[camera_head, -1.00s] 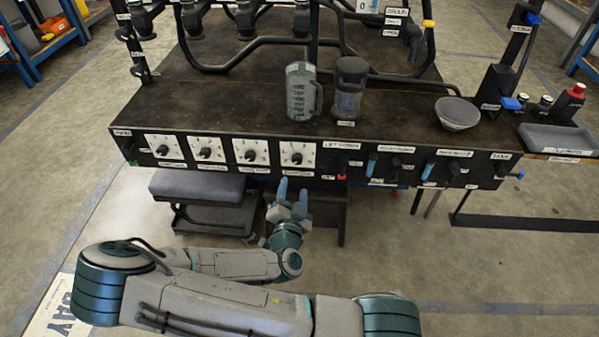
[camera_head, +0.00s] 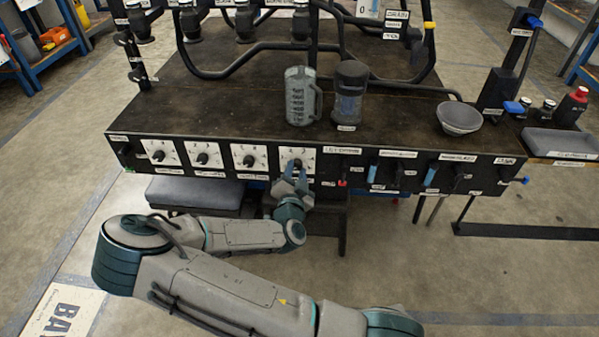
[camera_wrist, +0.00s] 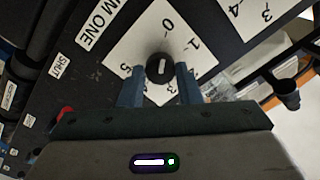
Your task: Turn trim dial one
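Trim dial one is a black round knob (camera_wrist: 160,67) with a white pointer mark on a white numbered plate (camera_wrist: 118,48); a label ending in "M ONE" (camera_wrist: 96,25) is beside it. In the head view it is the rightmost dial (camera_head: 297,163) on the bench's front panel. My gripper (camera_head: 293,172) is in front of this dial. In the wrist view my gripper (camera_wrist: 159,84) is open, with one blue finger on each side of the knob. The pointer points roughly towards the 0. I cannot tell whether the fingers touch the knob.
Several similar dials, such as this one (camera_head: 249,158), run to the left on the panel. Switches with a red tip (camera_head: 342,183) and blue handles (camera_head: 373,173) are to the right. A jug (camera_head: 300,97), a dark container (camera_head: 350,95) and a bowl (camera_head: 459,118) stand on the bench.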

